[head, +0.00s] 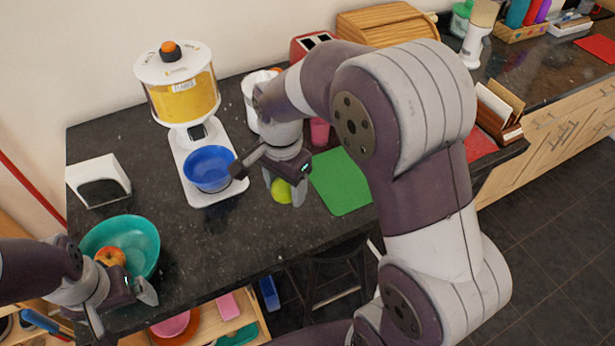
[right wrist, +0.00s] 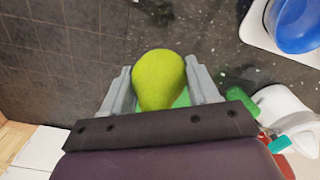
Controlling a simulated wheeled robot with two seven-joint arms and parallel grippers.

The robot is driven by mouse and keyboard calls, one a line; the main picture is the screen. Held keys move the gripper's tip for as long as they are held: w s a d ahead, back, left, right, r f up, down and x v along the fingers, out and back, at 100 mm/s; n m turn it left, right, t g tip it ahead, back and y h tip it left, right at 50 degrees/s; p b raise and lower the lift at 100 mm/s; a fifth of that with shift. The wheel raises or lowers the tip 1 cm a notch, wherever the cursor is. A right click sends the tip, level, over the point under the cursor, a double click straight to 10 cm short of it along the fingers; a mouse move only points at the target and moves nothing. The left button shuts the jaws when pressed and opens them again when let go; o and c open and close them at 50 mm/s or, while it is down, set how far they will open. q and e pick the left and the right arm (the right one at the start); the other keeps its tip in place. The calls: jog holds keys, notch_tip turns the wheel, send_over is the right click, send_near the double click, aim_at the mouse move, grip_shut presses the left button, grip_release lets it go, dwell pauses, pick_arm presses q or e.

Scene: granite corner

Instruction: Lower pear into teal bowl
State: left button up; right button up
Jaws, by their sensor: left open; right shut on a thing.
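The yellow-green pear (head: 281,191) is between the fingers of my right gripper (head: 284,196), over the counter beside the green mat. It also shows in the right wrist view (right wrist: 158,80), with a finger on each side. My right gripper (right wrist: 163,90) is shut on it. The teal bowl (head: 143,232) stands at the counter's front left and holds a red-orange apple (head: 110,257). My left gripper (head: 122,302) is open and empty at the bowl's near side, partly covering its rim. I cannot tell whether it touches the bowl.
A blue bowl (head: 209,168) sits on the white base of a yellow dispenser (head: 183,92), between the pear and the teal bowl. A green mat (head: 341,181) lies right of the pear. A white napkin holder (head: 97,180) stands behind the teal bowl. The counter front between is clear.

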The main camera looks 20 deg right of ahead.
jog(key=w+a+r+p, duration=0.25)
jog(key=a+p, duration=0.25)
jog(key=a, duration=0.9)
jog(key=p, duration=0.7)
send_over(142, 259)
notch_tip(142, 259, down, 4)
jog(key=shift+f, duration=0.15)
jog(key=shift+f+b, duration=2)
jog(key=shift+f, duration=0.8)
jog(key=shift+f+b, duration=0.45)
jog(key=shift+f, duration=0.2)
jog(key=o, duration=1.2)
